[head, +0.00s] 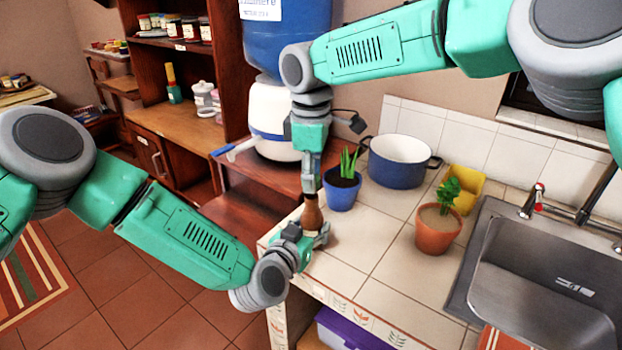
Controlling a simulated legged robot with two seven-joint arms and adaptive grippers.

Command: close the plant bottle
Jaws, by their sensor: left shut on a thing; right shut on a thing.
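A brown bottle (312,214) stands roughly upright at the left front corner of the tiled counter. My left gripper (310,236) comes in from the left and is shut around its lower part. My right gripper (311,183) reaches down from above, shut directly over the bottle's neck. What it holds is hidden between its fingers; I cannot tell whether it is a cap or how it sits on the bottle.
A blue pot with a green plant (342,187) stands close right of the bottle. Behind are a blue cooking pot (398,163) and a yellow container (466,192). A terracotta pot (437,232) and a sink (545,275) lie to the right. The counter's middle front is clear.

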